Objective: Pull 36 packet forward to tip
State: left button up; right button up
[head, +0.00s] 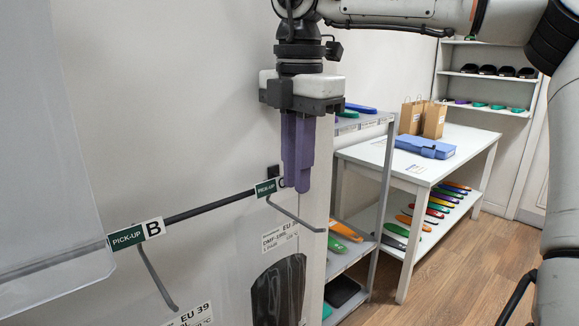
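My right gripper (297,188) points down in the middle of the head view. Its purple fingers overlap from this angle, so I cannot tell whether they are open or shut. The fingertips are at the dark rail, beside a green pick-up tag (265,188) and a bent wire hook (297,214). Below hangs a clear packet (279,290) with a dark insole shape and a white label reading EU 3 and a cut-off digit. I cannot read a 36. Another label (190,316), EU 39, shows at the lower edge. My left gripper is out of view.
A tag marked B (136,235) and another hook (158,280) are on the rail (210,206) at left. A large pale translucent sheet (45,150) fills the left edge. Behind stand a shelf rack and a white table (465,139) with a blue case (425,147) and paper bags.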

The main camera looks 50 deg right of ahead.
aim_at(296, 226)
jog(key=shift+f, duration=0.4)
notch_tip(296, 226, down, 10)
jog(key=shift+w+r, duration=0.15)
jog(key=shift+r, duration=0.1)
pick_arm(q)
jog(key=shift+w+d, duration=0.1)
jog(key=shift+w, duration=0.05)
pick_arm(e)
jog(key=shift+c, duration=1.2)
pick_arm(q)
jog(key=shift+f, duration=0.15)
pick_arm(e)
grip_shut()
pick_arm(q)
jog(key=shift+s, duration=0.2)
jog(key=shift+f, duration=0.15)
